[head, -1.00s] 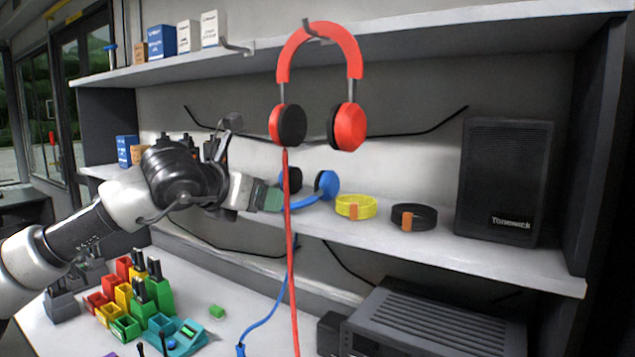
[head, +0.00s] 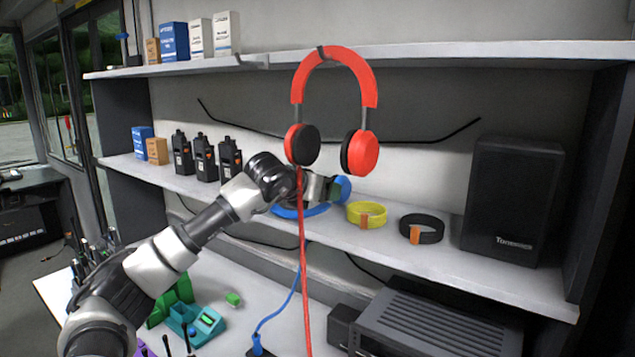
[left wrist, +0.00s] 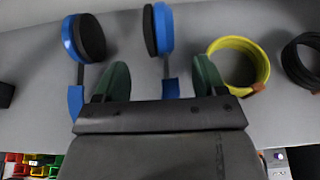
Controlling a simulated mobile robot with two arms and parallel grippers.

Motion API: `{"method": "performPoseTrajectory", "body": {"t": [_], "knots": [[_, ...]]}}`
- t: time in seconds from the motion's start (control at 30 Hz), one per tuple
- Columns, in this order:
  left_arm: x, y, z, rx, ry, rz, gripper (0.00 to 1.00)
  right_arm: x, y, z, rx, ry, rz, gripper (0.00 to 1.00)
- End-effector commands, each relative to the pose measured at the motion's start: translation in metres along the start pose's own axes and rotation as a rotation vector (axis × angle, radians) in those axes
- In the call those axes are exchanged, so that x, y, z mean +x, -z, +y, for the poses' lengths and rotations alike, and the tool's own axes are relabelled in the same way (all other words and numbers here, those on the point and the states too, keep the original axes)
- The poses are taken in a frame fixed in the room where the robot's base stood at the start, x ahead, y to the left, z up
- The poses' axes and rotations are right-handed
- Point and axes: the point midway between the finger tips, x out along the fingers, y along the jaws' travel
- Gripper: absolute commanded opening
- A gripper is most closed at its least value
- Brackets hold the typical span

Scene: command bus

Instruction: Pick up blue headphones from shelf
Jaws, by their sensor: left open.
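The blue headphones (head: 344,188) lie on the middle shelf, partly hidden behind my left gripper (head: 328,190) in the head view. The left wrist view shows both ear cups of the blue headphones (left wrist: 160,28) beyond the fingers, with dark pads. My left gripper (left wrist: 159,72) is open, its green fingers apart. The right-hand end of the blue band shows between the fingers; the left-hand end is outside the left finger. The rest of the band is hidden behind the gripper body. I cannot tell whether the fingers touch it. My right gripper is not in view.
Red headphones (head: 361,152) hang from the upper shelf in front, their red cable (head: 304,260) dropping past my gripper. A yellow band (head: 366,215), a black band (head: 422,229) and a speaker (head: 513,202) stand to the right. Radios (head: 205,157) stand to the left.

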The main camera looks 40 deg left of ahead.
Motion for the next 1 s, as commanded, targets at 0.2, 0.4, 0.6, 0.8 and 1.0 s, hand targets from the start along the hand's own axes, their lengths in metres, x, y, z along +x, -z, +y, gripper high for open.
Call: {"method": "performPoseTrajectory", "body": {"t": [0.2,0.4,0.6,0.8,1.0], "knots": [[0.023,-0.014,-0.001,-0.003,0.002,0.001,0.71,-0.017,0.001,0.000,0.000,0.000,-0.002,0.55],[0.048,-0.022,0.000,-0.002,0.000,0.001,0.71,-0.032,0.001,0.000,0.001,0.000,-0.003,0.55],[0.056,-0.018,0.000,0.000,0.000,0.000,0.71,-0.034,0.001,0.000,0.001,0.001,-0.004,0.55],[0.056,-0.018,0.000,0.000,0.000,-0.001,0.65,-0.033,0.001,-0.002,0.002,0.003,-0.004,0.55],[0.056,-0.018,0.000,0.000,0.000,0.000,0.34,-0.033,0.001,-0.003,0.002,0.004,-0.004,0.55]]}}
